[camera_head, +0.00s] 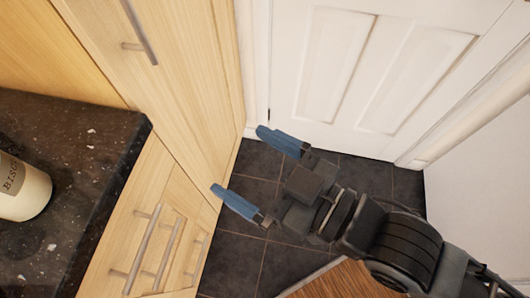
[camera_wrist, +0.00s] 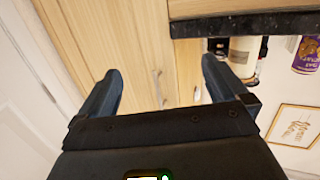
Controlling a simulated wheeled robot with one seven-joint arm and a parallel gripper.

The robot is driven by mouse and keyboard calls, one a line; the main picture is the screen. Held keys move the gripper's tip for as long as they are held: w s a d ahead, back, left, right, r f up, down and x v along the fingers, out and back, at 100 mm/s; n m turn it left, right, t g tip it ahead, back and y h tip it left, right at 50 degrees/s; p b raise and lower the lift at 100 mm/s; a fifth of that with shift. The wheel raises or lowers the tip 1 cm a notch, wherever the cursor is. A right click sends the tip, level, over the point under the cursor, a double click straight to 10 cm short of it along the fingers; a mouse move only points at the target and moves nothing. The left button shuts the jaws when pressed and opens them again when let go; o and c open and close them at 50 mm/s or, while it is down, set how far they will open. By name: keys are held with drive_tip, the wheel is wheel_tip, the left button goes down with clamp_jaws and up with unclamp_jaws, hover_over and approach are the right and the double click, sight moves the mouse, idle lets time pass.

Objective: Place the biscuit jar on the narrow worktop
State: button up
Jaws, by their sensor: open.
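The biscuit jar (camera_head: 22,190), cream with a label reading "BISC", stands on a dark speckled granite worktop (camera_head: 84,150) at the left of the head view, partly cut off by the picture edge. In the wrist view a cream cylinder that looks like the jar (camera_wrist: 242,58) shows by the dark worktop edge (camera_wrist: 215,26). My gripper (camera_head: 238,160) is open and empty, its blue fingers apart, to the right of the worktop and in front of the tall wooden cupboard. I cannot tell whether this worktop is the narrow one.
A tall wooden cupboard (camera_head: 185,75) borders the worktop. Drawers with bar handles (camera_head: 150,245) are below it. A white panelled door (camera_head: 365,65) is behind my gripper. Dark floor tiles (camera_head: 290,262) are clear. A purple packet (camera_wrist: 306,55) and framed picture (camera_wrist: 296,126) show at right in the wrist view.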

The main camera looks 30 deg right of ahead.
drive_tip(key=s+d+f+m+h, duration=0.1)
drive_tip(key=s+d+m+h, duration=0.2)
drive_tip(key=s+d, duration=0.4)
drive_tip(key=s+d+f+m+h, duration=0.1)
drive_tip(key=s+d+h, duration=0.3)
drive_tip(key=s, duration=0.7)
drive_tip(key=d+m, duration=0.1)
drive_tip(key=d, duration=0.1)
drive_tip(key=shift+d+m+h, duration=0.35)
drive_tip(key=shift+m+h, duration=0.05)
